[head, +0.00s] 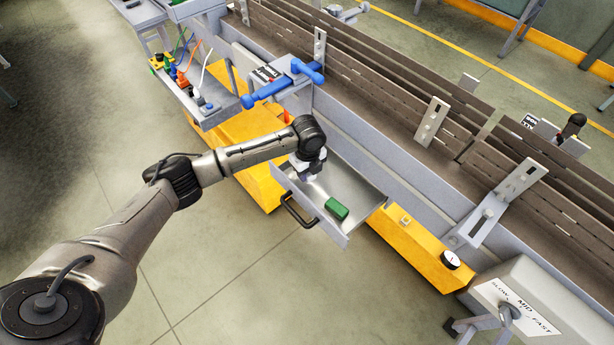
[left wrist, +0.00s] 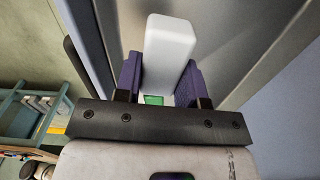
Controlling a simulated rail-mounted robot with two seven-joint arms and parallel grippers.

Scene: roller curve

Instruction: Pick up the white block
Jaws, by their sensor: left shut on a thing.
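The white block (left wrist: 171,45) is long and pale, and in the left wrist view it stands out between the two purple fingers of my left gripper (left wrist: 160,78). The fingers are shut on it. In the head view my left gripper (head: 309,170) is over the inner left part of an open metal drawer (head: 361,182); the block is hard to tell from the pale gripper there. A green block (head: 337,208) lies in the drawer, to the right of and nearer than the gripper. My right gripper is in neither view.
The drawer's dark handle (head: 298,212) faces the open floor. A blue-handled clamp (head: 284,84) and a tray of cables (head: 208,112) are at the upper left. The slatted conveyor (head: 385,88) runs behind the drawer. A speed control box (head: 518,305) stands lower right.

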